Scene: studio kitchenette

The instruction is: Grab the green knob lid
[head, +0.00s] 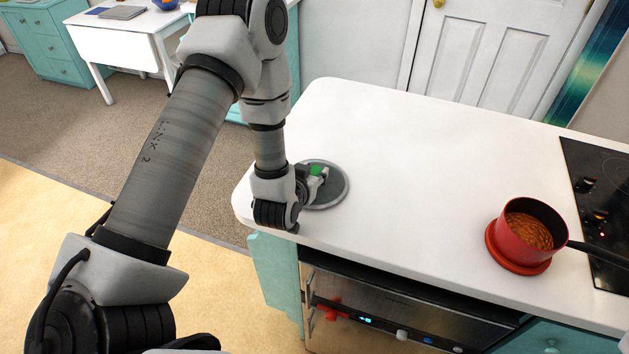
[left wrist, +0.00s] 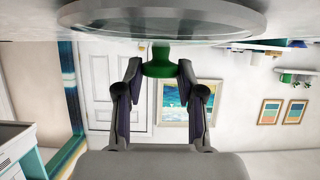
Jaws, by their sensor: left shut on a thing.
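The lid (head: 331,199) is a grey disc with a green knob (head: 316,170). It lies at the left end of the white counter (head: 420,150) in the head view. In the left wrist view the lid's disc (left wrist: 220,22) spans the top, and the green knob (left wrist: 160,66) sits between the fingertips. My left gripper (head: 313,183) is at the knob and shut on it; it also shows in the left wrist view (left wrist: 160,72). Part of the lid is hidden behind my gripper in the head view. My right gripper is not in view.
A red pot (head: 535,228) with orange-brown food stands on a red round base (head: 493,245) at the counter's right, its dark handle pointing toward the black cooktop (head: 600,170). The counter between lid and pot is clear. An oven (head: 400,305) is below.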

